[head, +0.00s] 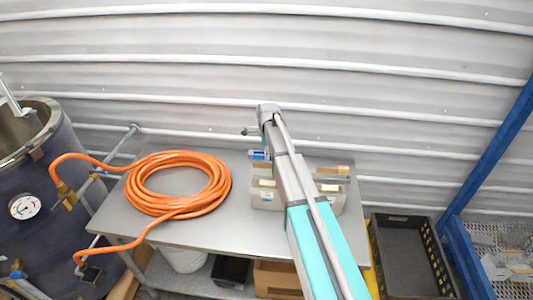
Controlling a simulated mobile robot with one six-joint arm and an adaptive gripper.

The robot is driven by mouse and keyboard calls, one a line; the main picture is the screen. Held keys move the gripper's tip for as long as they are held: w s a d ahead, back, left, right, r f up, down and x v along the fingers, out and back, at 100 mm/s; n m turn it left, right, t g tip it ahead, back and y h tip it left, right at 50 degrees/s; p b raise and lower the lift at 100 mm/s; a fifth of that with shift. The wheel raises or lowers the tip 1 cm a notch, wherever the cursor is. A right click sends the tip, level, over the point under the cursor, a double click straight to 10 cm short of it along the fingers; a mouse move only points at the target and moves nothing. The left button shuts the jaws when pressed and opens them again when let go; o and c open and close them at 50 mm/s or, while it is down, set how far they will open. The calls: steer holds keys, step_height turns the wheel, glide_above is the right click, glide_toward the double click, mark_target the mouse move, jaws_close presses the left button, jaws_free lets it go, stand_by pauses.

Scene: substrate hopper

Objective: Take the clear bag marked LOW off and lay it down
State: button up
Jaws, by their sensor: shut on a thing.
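My arm reaches up from the bottom over the table to a grey joint at its far end. My gripper and its fingertips cannot be made out; the arm covers the spot behind it. No clear bag marked LOW can be picked out, and no lettering is readable. Pale, translucent containers or packs stand on the table on both sides of my arm, one at the left (266,199) and one at the right (329,203). My arm hides the middle between them.
A coiled orange hose (222,190) lies on the grey table (240,232) and runs to a dark vessel (50,170) at left. A small blue item (259,155) is by my arm. A black crate (412,258) and a blue-framed rack (490,150) are at right.

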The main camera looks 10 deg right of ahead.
steer(key=shift+r, duration=0.15)
step_height(320, 180, up, 7)
steer(key=p, duration=0.7)
stand_by(0.7)
steer(key=shift+f, duration=0.25)
